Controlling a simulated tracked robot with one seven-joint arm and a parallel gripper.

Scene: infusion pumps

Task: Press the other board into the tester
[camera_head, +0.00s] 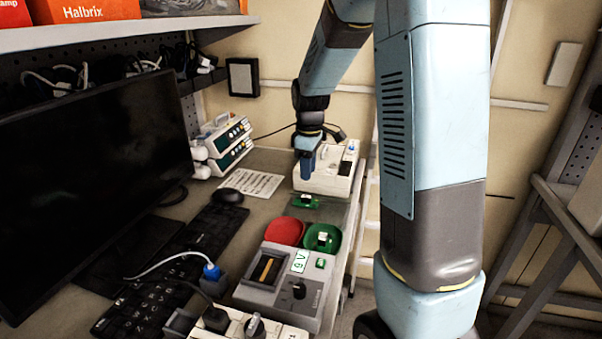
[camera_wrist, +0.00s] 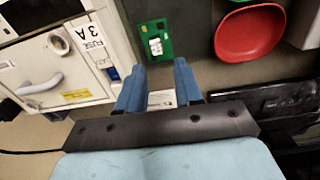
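A green board (camera_head: 306,201) with a pale part on it lies flat on the bench between the white fuse box and the bowls. It also shows in the wrist view (camera_wrist: 156,40), just beyond my fingertips. A second green board (camera_head: 322,238) sits in the green bowl (camera_head: 337,232). The grey tester (camera_head: 260,297) is nearer, with a slot (camera_head: 267,270), a "9V" label and a black knob. My gripper (camera_head: 305,168) hangs above the bench beside the white box. In the wrist view my gripper (camera_wrist: 160,70) is open, its blue fingers apart with nothing held between them.
A red bowl (camera_head: 285,231) stands left of the green bowl. The white box (camera_head: 328,172) marked "FUSE 3A" is close to my gripper. A paper sheet (camera_head: 251,183), mouse (camera_head: 230,196), keyboard (camera_head: 205,236) and monitor (camera_head: 90,150) lie left. Pumps (camera_head: 228,143) stand behind.

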